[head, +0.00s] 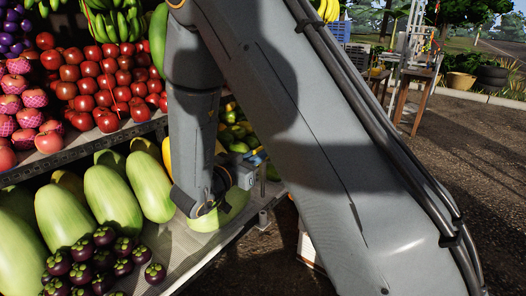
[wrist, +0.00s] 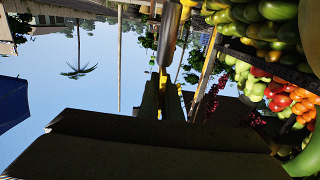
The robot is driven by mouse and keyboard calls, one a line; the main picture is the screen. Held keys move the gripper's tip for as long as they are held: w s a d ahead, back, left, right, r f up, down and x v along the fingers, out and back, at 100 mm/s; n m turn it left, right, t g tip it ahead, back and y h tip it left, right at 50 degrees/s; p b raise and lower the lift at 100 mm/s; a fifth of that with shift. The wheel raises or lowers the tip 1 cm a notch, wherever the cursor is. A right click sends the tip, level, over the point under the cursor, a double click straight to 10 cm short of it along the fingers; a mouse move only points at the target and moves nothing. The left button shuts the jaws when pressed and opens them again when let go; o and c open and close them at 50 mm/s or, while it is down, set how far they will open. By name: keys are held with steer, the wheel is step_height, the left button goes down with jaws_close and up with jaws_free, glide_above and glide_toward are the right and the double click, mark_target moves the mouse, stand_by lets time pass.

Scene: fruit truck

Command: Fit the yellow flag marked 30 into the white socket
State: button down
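In the head view my arm crosses the middle, and its lower end is by the shelf edge; my fingertips cannot be made out there. In the wrist view my gripper (wrist: 163,92) is a dark silhouette against the sky, with narrow yellow strips between and beside its fingers. A dark, rounded rod with yellow at its upper end stands beyond the fingertips. I cannot tell whether these yellow parts belong to the flag, or whether the fingers are closed on it. No number 30 is readable. I cannot identify the white socket in either view.
Red apples (head: 107,77) fill an upper shelf at left. Large green melons (head: 113,198) and purple mangosteens (head: 103,258) lie on a lower shelf (head: 198,252). A wooden stand (head: 424,88) is at the back right. Dark open ground lies to the right.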

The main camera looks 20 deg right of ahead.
steer(key=b, duration=0.3)
glide_above(262, 184)
steer(key=shift+w+d+f, duration=0.1)
steer(key=shift+w+f, duration=0.05)
steer(key=shift+f, duration=1.3)
steer(key=shift+w+d+f, duration=0.1)
steer(key=shift+f, duration=1.35)
steer(key=shift+p, duration=1)
steer(key=shift+f+b, duration=1.3)
steer(key=shift+f, duration=1.35)
steer(key=c, duration=1.9)
jaws_free()
steer(key=shift+s+a, duration=0.1)
steer(key=shift+a, duration=0.05)
steer(key=v, duration=0.7)
steer(key=shift+s+a+b, duration=0.2)
steer(key=shift+b, duration=0.15)
